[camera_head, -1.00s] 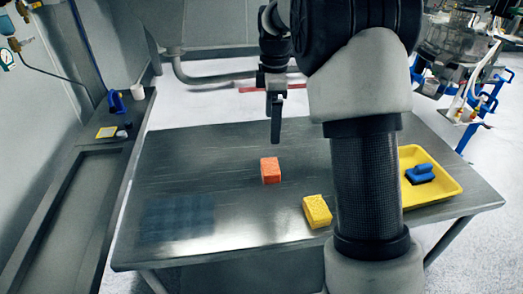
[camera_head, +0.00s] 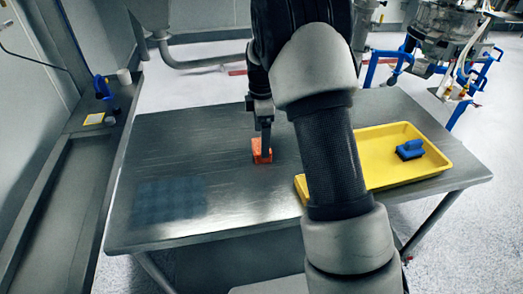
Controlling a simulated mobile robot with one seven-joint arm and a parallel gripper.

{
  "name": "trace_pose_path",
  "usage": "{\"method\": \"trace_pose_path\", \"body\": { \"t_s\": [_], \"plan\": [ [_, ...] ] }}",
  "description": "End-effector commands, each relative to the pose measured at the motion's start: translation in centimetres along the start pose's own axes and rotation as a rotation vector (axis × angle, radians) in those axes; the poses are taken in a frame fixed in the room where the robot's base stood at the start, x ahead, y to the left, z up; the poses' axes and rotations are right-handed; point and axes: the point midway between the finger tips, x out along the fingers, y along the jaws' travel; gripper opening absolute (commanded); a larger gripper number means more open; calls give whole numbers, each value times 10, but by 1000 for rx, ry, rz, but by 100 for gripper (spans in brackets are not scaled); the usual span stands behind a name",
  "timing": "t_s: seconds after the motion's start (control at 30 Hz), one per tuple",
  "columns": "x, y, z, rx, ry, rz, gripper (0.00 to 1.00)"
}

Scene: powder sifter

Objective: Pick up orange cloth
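The orange cloth looks like a small orange block (camera_head: 257,157) on the grey metal table, left of the yellow tray. My gripper (camera_head: 265,150) points down over it, and its dark finger covers part of the orange thing. The fingertips appear to be at or just in front of its upper part; whether they touch it is unclear. The finger gap is not visible from here, so I cannot tell whether the gripper is open or shut.
A yellow tray (camera_head: 436,153) holding a blue brush-like item (camera_head: 409,149) is at the table's right. A yellow sponge (camera_head: 300,187) is mostly hidden behind my arm. The table's left side (camera_head: 160,150) is clear. A side bench (camera_head: 62,180) stands at the left.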

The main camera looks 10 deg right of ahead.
Motion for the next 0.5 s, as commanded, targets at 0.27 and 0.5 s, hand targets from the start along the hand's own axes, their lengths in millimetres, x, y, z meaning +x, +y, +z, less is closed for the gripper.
{"method": "trace_pose_path", "body": {
  "t_s": [0.27,0.5],
  "plan": [
    [41,-1,0,0,-1,-4,88],
    [44,0,0,-1,0,-2,88]
  ]
}}
